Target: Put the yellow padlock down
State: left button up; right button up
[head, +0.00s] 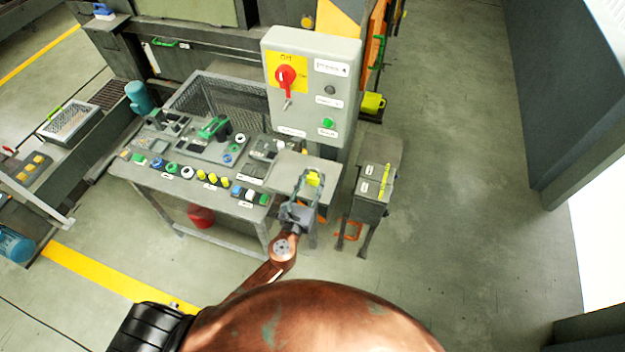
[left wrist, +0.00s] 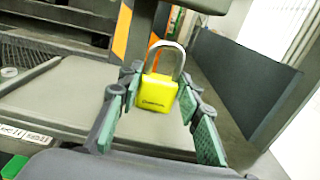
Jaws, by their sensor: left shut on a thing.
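The yellow padlock (head: 313,179) has a grey metal shackle and is upright with the shackle on top in the left wrist view (left wrist: 156,93). My left gripper (head: 310,184) is shut on it, with a green-padded finger on each side of its body. The padlock is over or at the bare grey shelf (head: 293,160) at the right end of the bench, also seen in the left wrist view (left wrist: 62,100). I cannot tell whether its base touches the shelf. My right gripper is not in view.
A grey control box (head: 308,110) with a red switch stands behind the shelf. Several small padlocks and coloured parts lie along the bench (head: 150,175) to the left. A grey box on legs (head: 378,175) stands close on the right. Open floor lies further right.

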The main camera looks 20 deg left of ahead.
pick_arm(q)
jog(key=o, duration=1.2)
jog(key=s, duration=0.6)
jog(key=s+b, duration=0.1)
jog(key=s, duration=0.5)
jog(key=shift+a+r, duration=0.1)
jog(key=shift+a, duration=0.1)
